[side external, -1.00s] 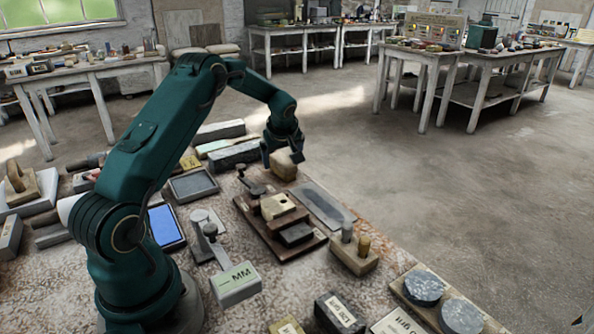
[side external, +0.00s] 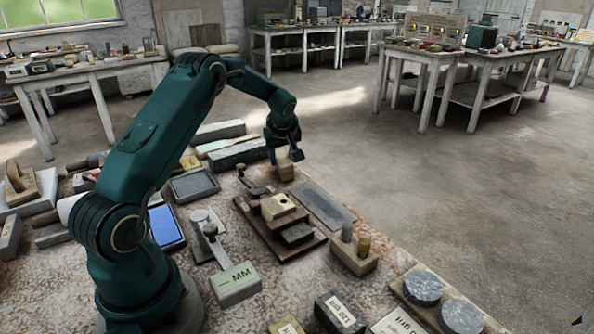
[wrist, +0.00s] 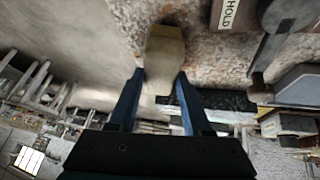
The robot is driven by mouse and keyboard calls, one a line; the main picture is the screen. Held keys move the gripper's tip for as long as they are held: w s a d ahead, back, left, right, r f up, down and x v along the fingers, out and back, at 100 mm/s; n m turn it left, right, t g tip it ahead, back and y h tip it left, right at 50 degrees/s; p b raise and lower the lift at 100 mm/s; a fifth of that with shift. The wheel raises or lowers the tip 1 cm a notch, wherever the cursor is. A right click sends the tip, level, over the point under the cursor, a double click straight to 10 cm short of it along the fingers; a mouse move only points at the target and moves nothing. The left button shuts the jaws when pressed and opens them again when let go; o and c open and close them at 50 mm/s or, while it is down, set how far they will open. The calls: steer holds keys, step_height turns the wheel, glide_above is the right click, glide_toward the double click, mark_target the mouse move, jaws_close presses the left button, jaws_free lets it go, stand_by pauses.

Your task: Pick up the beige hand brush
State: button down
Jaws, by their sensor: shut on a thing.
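The beige hand brush (side external: 286,172) is at the far edge of the speckled worktable in the side view, below my gripper (side external: 284,157). It is seen small, as a beige block, and I cannot tell whether its underside touches the table. In the wrist view the beige brush (wrist: 164,58) lies between the two blue fingers of my gripper (wrist: 160,76), which are shut on its sides. Its far end points to the top of the picture.
A dark-grey slab (side external: 322,205) lies just in front of the brush. A brown wooden stand (side external: 262,232) with blocks is nearer. A long grey stone (side external: 237,155) lies to the left. The floor beyond the table edge is clear.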

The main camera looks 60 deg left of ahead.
mark_target(282, 153)
step_height(282, 153, up, 4)
steer(key=shift+f, duration=0.1)
steer(key=s+a+r, duration=0.5)
steer(key=s+r, duration=0.1)
steer(key=s, duration=0.4)
steer(key=shift+s+r, duration=0.3)
steer(key=c, duration=0.9)
jaws_free()
steer(key=c, duration=0.6)
